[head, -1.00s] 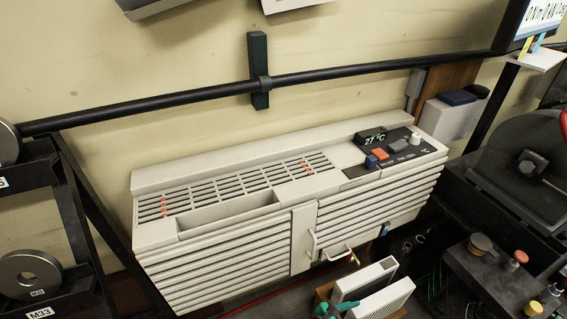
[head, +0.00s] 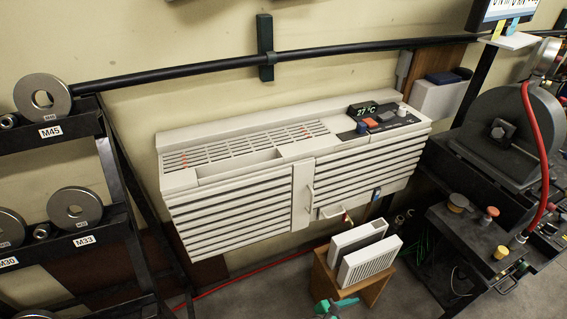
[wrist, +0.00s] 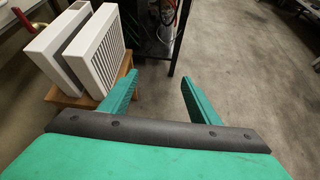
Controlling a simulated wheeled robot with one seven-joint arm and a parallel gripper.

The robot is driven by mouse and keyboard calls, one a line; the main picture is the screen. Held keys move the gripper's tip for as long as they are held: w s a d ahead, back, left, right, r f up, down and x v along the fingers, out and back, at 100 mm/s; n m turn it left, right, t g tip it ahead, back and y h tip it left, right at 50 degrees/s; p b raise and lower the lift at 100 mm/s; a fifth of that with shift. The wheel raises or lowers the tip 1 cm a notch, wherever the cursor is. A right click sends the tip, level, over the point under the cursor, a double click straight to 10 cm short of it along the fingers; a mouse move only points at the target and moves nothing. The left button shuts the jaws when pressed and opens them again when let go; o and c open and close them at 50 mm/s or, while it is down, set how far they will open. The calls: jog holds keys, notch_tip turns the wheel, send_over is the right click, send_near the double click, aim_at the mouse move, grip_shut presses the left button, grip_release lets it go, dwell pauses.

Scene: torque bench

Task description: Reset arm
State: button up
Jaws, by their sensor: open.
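My gripper (wrist: 160,92) shows in the wrist view with its two green fingers spread apart and nothing between them. Bare grey floor lies beyond the fingers. In the head view only a green part of my gripper (head: 335,306) shows at the bottom edge, in front of a small wooden stand; its fingertips are hard to make out there. The stand (wrist: 68,97) and two white slatted panels (wrist: 97,48) are just left of the left finger in the wrist view.
A white wall unit (head: 305,195) reads 27 °C. Two white panels (head: 370,262) stand on the wooden stand (head: 372,291). A rack (head: 115,225) with metal rings is at left. A dark machine bench (head: 470,240) with a red hose (head: 543,150) is at right. Open floor (wrist: 250,70) lies right.

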jog(key=s+a+f+m+t+y, duration=0.2)
jog(key=s+a+m+t+y, duration=0.5)
jog(key=s+a, duration=0.7)
jog(key=s+a+r+m+t+y, duration=0.1)
jog(key=s+a+r+m+y, duration=0.1)
jog(key=s+a+r+m, duration=0.2)
jog(key=s+a+r+m+t+y, duration=0.2)
jog(key=s+a+r+m, duration=0.3)
jog(key=r+m, duration=0.6)
notch_tip(320, 180, up, 4)
jog(key=shift+s+a+r, duration=0.25)
jog(key=shift+s, duration=0.65)
